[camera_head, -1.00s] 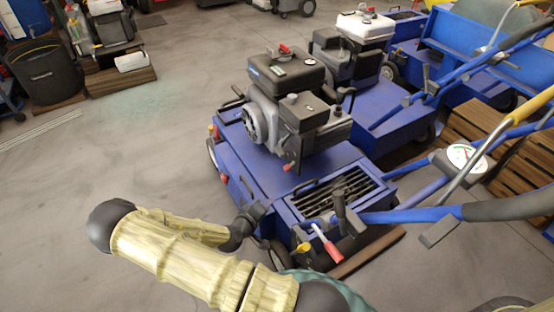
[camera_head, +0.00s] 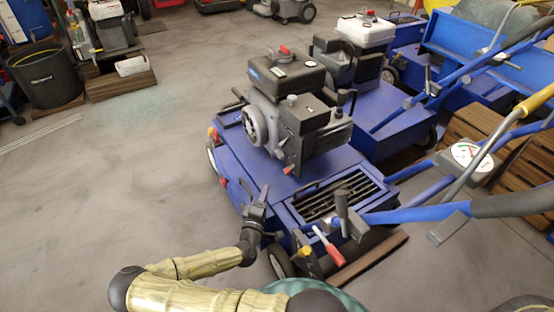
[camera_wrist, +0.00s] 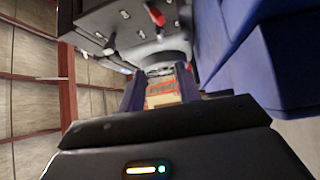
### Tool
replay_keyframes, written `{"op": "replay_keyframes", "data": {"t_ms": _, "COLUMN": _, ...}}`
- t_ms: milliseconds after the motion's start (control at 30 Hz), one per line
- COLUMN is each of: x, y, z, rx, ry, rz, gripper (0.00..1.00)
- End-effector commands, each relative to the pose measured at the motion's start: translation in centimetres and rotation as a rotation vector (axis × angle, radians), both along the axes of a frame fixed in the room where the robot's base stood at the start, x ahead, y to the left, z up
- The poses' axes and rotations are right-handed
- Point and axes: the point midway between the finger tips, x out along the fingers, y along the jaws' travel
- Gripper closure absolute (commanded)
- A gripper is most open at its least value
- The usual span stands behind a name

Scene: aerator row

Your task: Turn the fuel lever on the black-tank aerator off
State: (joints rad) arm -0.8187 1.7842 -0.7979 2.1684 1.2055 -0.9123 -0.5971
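The black-tank aerator (camera_head: 240,165) stands in the middle of the head view, with a blue deck and a grey engine (camera_head: 290,125) under a black tank (camera_head: 285,75). A small red-tipped lever (camera_head: 288,170) hangs low on the engine's near side. In the wrist view, a red lever (camera_wrist: 155,15) and a dark lever (camera_wrist: 110,45) show on the engine's underside; I cannot tell which is the fuel lever. My gripper (camera_head: 263,192) is above the deck's near left edge, short of the engine. In the wrist view its fingers (camera_wrist: 160,85) are apart with nothing between them.
A red-handled lever (camera_head: 328,242), a black lever (camera_head: 341,205) and the blue handlebar (camera_head: 410,215) stand right of my gripper. A white-tank aerator (camera_head: 370,95) is behind, close by. A black bin (camera_head: 45,75) is far left.

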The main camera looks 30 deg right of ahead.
Motion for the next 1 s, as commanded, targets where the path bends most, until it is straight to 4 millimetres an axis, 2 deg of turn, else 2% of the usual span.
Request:
{"op": "replay_keyframes", "data": {"t_ms": 800, "x": 9.0, "y": -10.3, "z": 0.9, "rx": 0.001, "ry": -0.001, "rz": -0.001, "gripper": 0.66}}
{"op": "replay_keyframes", "data": {"t_ms": 1000, "x": 10.6, "y": -12.0, "z": 1.3, "rx": 0.001, "ry": -0.001, "rz": 0.000, "gripper": 0.66}}
